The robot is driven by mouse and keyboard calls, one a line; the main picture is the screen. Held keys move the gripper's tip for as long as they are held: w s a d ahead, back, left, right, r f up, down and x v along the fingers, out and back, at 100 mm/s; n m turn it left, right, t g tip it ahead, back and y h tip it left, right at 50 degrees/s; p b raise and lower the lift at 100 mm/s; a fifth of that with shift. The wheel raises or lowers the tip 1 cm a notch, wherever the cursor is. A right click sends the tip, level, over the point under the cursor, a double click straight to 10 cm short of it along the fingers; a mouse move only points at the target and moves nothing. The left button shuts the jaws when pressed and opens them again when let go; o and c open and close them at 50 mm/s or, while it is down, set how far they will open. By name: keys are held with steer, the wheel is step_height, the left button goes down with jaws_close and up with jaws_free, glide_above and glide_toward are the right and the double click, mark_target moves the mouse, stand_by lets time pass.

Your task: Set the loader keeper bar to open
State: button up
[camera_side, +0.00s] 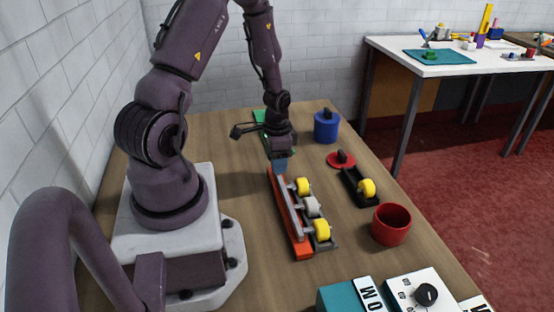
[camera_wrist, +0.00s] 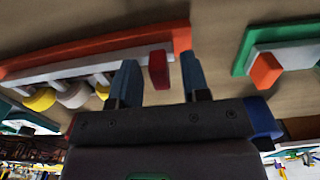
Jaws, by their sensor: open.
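The loader (camera_side: 303,247) is a long orange-red strip on the wooden table, with yellow and white rollers along its right side. A grey bar (camera_side: 291,208), which looks like the keeper bar, runs along it and also shows in the wrist view (camera_wrist: 90,63). A red tab (camera_wrist: 158,70) sits at the bar's end. My gripper (camera_side: 280,166) points down at the loader's far end. In the wrist view its two blue fingers (camera_wrist: 158,62) are apart, with the red tab between them and gaps visible on both sides. The fingers hide the far end in the side view.
A green plate with an orange block (camera_wrist: 265,70) lies beside the loader's far end. A blue pot (camera_side: 326,127), a red lid (camera_side: 339,161), a black tray with a yellow roller (camera_side: 367,188) and a red cup (camera_side: 391,225) stand right. A dial box (camera_side: 410,289) is in front.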

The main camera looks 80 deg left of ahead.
mark_target(280, 175)
jaws_close()
steer(key=shift+d, duration=1.65)
jaws_free()
steer(key=shift+a, duration=0.1)
steer(key=shift+r, duration=0.15)
step_height(280, 175, up, 13)
